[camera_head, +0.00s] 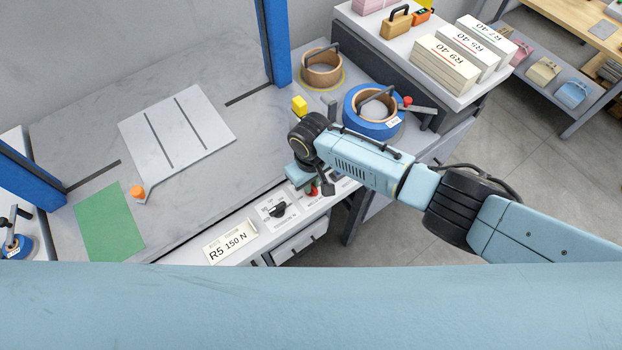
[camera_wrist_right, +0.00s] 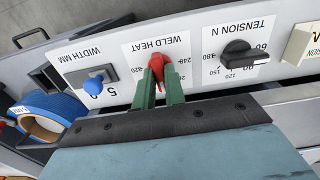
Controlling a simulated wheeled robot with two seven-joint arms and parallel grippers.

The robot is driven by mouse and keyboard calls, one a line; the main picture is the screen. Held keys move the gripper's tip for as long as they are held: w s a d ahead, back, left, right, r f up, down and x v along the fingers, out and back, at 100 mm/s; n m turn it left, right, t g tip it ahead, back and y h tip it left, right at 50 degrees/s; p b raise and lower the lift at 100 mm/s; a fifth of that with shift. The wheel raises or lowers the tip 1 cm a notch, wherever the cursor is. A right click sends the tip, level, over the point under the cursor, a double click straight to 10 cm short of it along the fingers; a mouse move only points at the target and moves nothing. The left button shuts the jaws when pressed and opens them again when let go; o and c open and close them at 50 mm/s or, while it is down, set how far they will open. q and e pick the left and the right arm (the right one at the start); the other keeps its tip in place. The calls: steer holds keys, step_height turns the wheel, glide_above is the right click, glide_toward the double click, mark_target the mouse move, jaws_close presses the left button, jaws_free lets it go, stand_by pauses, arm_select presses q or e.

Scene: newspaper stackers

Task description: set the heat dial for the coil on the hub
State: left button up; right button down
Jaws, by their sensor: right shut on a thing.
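My left gripper is not in view.
A card reading "R5 150 N" (camera_head: 231,240) lies along the panel. A brown coil (camera_head: 322,68) stands behind the blue one. A green mat (camera_head: 108,222) lies at left.

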steer(key=n, duration=0.4)
steer(key=shift+n, duration=0.3)
steer(key=shift+n+p, duration=0.3)
steer(key=shift+n, duration=1.6)
steer(key=shift+a, duration=0.1)
steer(key=c, duration=1.5)
jaws_free()
steer(key=shift+o, duration=0.2)
steer(key=shift+r, duration=0.55)
step_height(320, 180, up, 12)
steer(key=p, duration=0.2)
steer(key=shift+r, duration=0.2)
